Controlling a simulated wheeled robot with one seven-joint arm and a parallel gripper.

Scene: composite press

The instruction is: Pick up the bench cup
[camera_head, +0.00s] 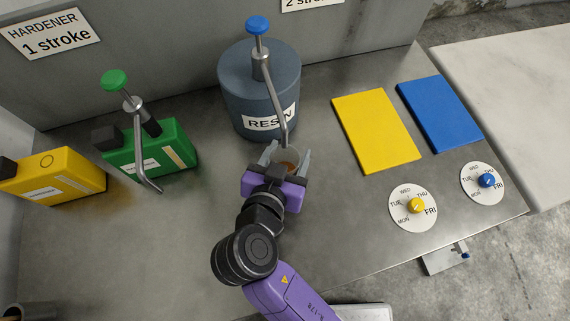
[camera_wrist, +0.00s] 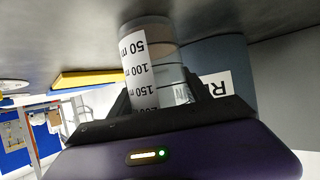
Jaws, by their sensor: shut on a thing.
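The bench cup (camera_head: 288,159) is a clear cup with an amber-brown content, in front of the resin drum under its pump spout. In the wrist view the cup (camera_wrist: 152,60) shows a white scale with 50, 100 and 150 marks, upside down in the picture. My gripper (camera_head: 286,160) is shut on the cup, with a finger on each side of it. In the wrist view my gripper (camera_wrist: 160,98) covers the cup's nearer end. I cannot tell whether the cup's base touches the bench.
The blue-grey resin drum (camera_head: 245,85) with a blue-knobbed pump stands just behind the cup. A green container (camera_head: 165,155) and a yellow container (camera_head: 65,180) stand to the left. Yellow (camera_head: 376,131) and blue (camera_head: 440,113) mats and two day dials lie right. The bench's front middle is clear.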

